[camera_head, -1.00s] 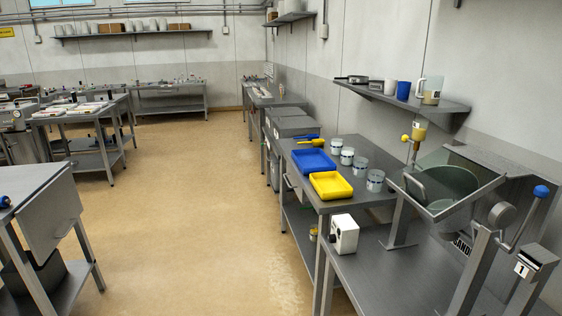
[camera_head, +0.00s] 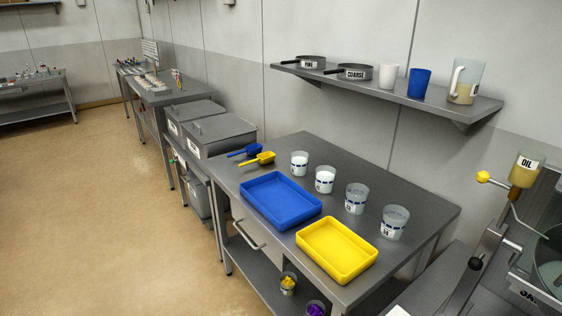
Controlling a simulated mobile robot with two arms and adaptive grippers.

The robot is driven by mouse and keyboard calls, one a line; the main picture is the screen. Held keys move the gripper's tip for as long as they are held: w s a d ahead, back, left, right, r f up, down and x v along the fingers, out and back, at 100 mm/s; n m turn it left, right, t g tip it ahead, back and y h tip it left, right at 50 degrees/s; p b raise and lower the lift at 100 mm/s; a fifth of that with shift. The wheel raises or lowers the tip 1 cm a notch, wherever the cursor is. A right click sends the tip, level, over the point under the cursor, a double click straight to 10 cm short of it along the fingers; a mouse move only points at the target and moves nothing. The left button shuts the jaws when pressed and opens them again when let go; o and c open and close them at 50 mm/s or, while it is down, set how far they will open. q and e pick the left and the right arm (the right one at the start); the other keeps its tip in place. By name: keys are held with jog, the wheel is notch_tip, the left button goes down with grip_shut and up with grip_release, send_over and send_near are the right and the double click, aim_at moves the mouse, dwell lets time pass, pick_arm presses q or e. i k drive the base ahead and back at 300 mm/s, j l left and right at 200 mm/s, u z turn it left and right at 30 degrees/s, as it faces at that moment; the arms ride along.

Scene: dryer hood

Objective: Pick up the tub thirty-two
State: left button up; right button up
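The two farther tubs, the second from the back (camera_head: 325,180) and the farthest (camera_head: 299,164), hold something white. Their numbers are too small to read surely, so I cannot tell which is tub thirty-two. Two small tubs, one with yellow contents (camera_head: 288,284) and one with purple contents (camera_head: 315,310), are on the lower shelf. Neither of my grippers is in view.
A blue tray (camera_head: 280,201) and a yellow tray (camera_head: 336,249) lie along the table's front edge. Blue (camera_head: 251,150) and yellow (camera_head: 260,159) scoops lie behind. A wall shelf (camera_head: 395,93) holds sieves, cups and a jug. Machinery stands at the right; the left floor is clear.

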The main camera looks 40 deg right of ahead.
aim_at(325, 174)
jog(key=i+j+z, duration=0.15)
jog(key=i, duration=1.1)
jog(key=i+z, duration=0.7)
jog(key=z, duration=0.25)
